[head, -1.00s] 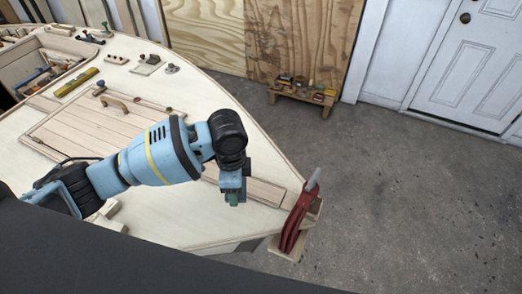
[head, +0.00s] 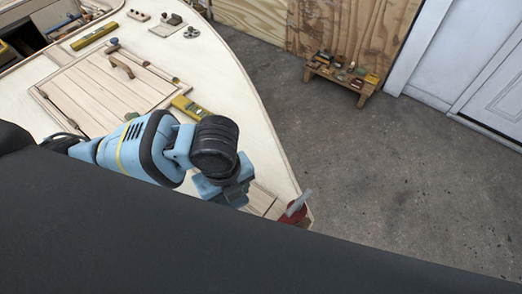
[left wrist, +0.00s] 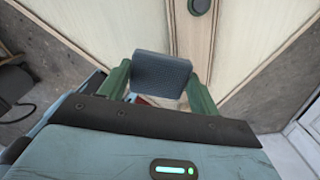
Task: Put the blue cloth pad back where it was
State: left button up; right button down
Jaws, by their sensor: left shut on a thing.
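The blue cloth pad (left wrist: 161,74) is a small blue-grey block with a woven surface. In the left wrist view it sits between the green fingers of my left gripper (left wrist: 160,82), which is shut on it. The pad is held over the pale deck (left wrist: 110,35) near the hull's tip; I cannot tell whether it touches anything. In the head view my left gripper (head: 226,190) is over the narrow end of the deck (head: 235,110), and its fingers and the pad are hidden. My right gripper is in neither view.
A red clamp (head: 293,213) with a grey handle stands at the hull's tip, close to my left gripper. A yellow level (head: 192,109) lies on the deck behind my arm. A low wooden bench (head: 342,78) with small items stands on the open concrete floor (head: 390,160).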

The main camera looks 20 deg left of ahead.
pick_arm(q)
jog(key=shift+s, duration=0.1)
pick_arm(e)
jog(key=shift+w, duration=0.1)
pick_arm(q)
jog(key=shift+w, duration=0.35)
jog(key=b, duration=0.1)
send_over(256, 157)
jog(key=s, duration=0.2)
jog(key=shift+f, duration=0.7)
jog(key=shift+w, duration=0.8)
jog(key=shift+w+f, duration=0.15)
jog(key=shift+f, duration=1.6)
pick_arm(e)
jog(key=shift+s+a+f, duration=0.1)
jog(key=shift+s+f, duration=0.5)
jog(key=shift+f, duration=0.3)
pick_arm(q)
jog(key=shift+f, duration=0.15)
jog(key=o, duration=0.9)
